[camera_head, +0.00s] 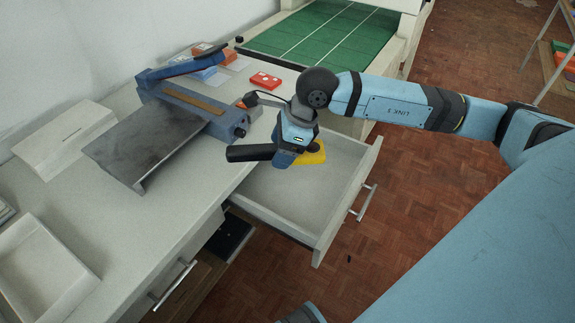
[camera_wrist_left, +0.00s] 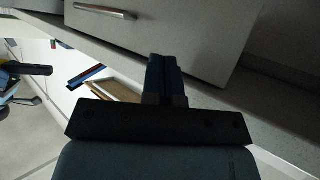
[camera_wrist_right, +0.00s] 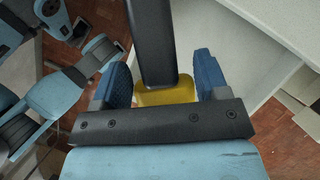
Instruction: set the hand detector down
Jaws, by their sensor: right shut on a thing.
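The hand detector has a black handle (camera_head: 250,152) and a yellow part (camera_head: 314,157). My right gripper (camera_head: 290,150) is shut on it, with the handle sticking out to the left, above the open drawer (camera_head: 318,215). In the right wrist view the black handle (camera_wrist_right: 153,40) passes between the two blue fingers (camera_wrist_right: 162,80), and the yellow part (camera_wrist_right: 168,96) shows below it. Whether the detector touches the drawer is hard to tell. My left gripper (camera_wrist_left: 166,80) shows in the left wrist view, its fingers together and empty, near a drawer front (camera_wrist_left: 165,30).
A blue machine with a grey plate (camera_head: 148,140) stands on the white table (camera_head: 150,220). A red block (camera_head: 265,80), a white box (camera_head: 65,140) and a white tray (camera_head: 45,265) are on the table too. A green mat (camera_head: 325,35) lies behind. The drawer's visible floor is bare.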

